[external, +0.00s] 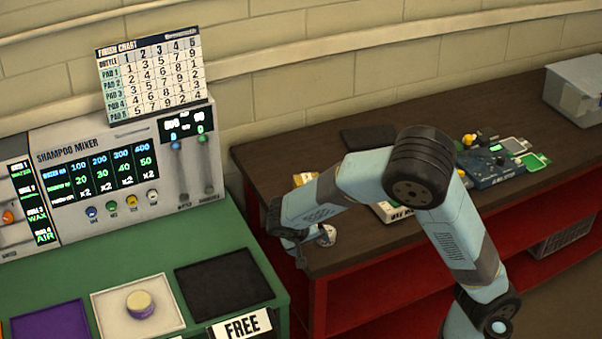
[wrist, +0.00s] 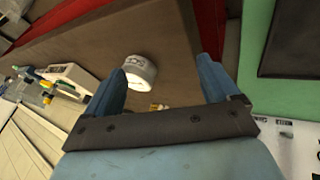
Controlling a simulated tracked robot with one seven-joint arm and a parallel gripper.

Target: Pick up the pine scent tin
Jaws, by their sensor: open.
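A small round white tin (external: 328,235) stands on the dark wooden bench top near its left front edge. In the wrist view the tin (wrist: 141,70) shows a grey mark on its top, too small to read, so I cannot confirm that it is the pine scent tin. My gripper (external: 298,247) is open and empty, just left of the tin in the external view. In the wrist view my gripper (wrist: 161,70) has its fingers spread, with the tin beyond them and nearer the left finger. My arm partly hides the bench behind it.
A green counter (external: 225,235) with a mixer panel (external: 120,165) stands left of the bench. It bears a white pad (external: 110,300) with a cream-and-purple round item (external: 140,304) and a black pad (external: 225,284). A blue device (external: 490,168) and grey bin (external: 575,90) occupy the bench's right.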

